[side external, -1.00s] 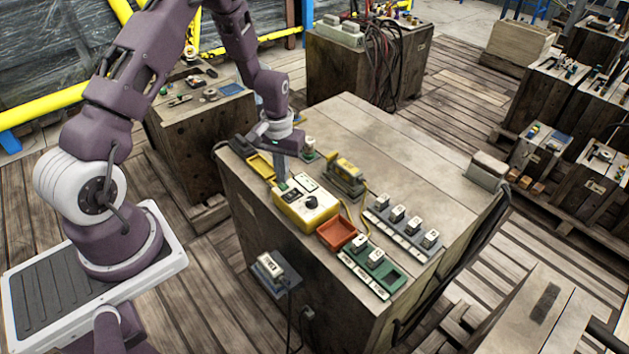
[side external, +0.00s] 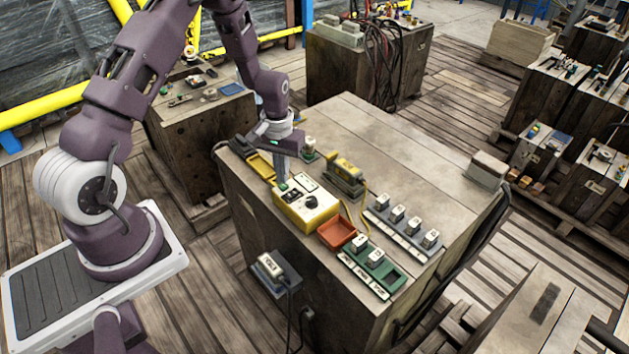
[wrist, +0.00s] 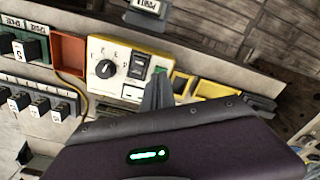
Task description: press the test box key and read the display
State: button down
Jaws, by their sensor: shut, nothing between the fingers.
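The yellow test box (side external: 316,217) with a white top sits near the front edge of the wooden crate top. In the wrist view its black knob (wrist: 104,69), a dark switch-like part (wrist: 138,65) and a pale panel (wrist: 133,92) show; no reading is legible. The green key (wrist: 160,70) is at the box's end. My gripper (side external: 282,181) points down, shut and empty, with its fingertips right at the green key. In the wrist view the fingers (wrist: 157,90) partly cover the key, so I cannot tell whether it is pressed down.
A yellow device (side external: 346,172) in a dark holder, with a yellow cable, stands behind the box. An orange tray (side external: 337,233), a green tray (side external: 388,284) and a grey rack with several blocks lie to the right. A yellow tray (side external: 261,166) lies left. The crate top's back right is mostly clear.

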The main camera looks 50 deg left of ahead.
jog(key=shift+f, duration=0.9)
jog(key=shift+r, duration=3.55)
